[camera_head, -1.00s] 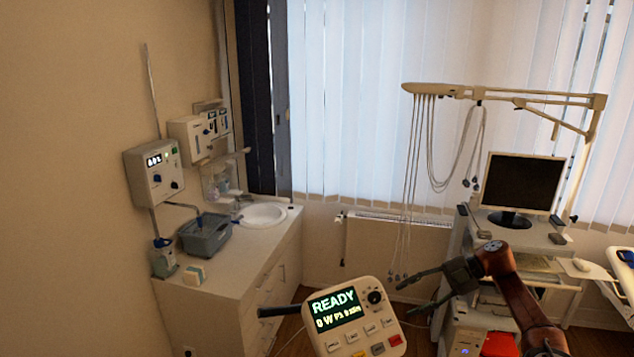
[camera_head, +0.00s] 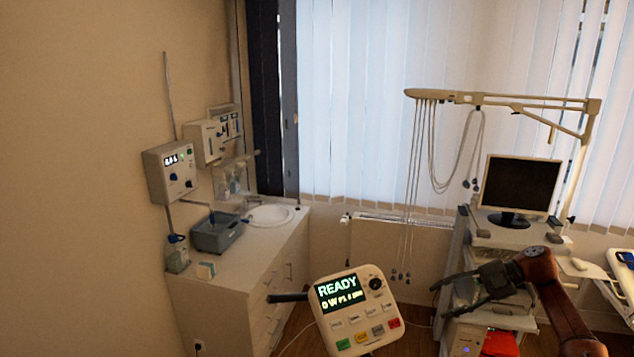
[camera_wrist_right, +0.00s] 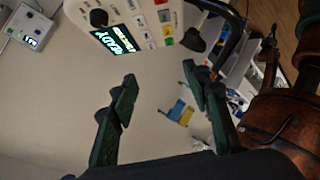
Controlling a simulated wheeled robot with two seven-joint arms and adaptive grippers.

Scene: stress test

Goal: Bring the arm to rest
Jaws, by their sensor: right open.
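My right gripper (camera_head: 441,301) is open and empty, its two dark fingers pointing left in the head view. Its brown arm comes in from the lower right. The gripper is to the right of the console with the READY screen (camera_head: 352,302), with a gap between them in the picture. In the right wrist view the two green-black fingers (camera_wrist_right: 160,75) are spread apart with nothing between them. The console shows there too, beyond the fingers at the top (camera_wrist_right: 150,22). My left gripper does not show in the head view.
A cart with a monitor (camera_head: 520,186) and hanging cables (camera_head: 412,190) stands behind my right arm. A white cabinet (camera_head: 240,290) with a sink (camera_head: 270,215) and grey basket (camera_head: 217,235) is at left. A dark handle (camera_head: 287,297) sticks out left of the console.

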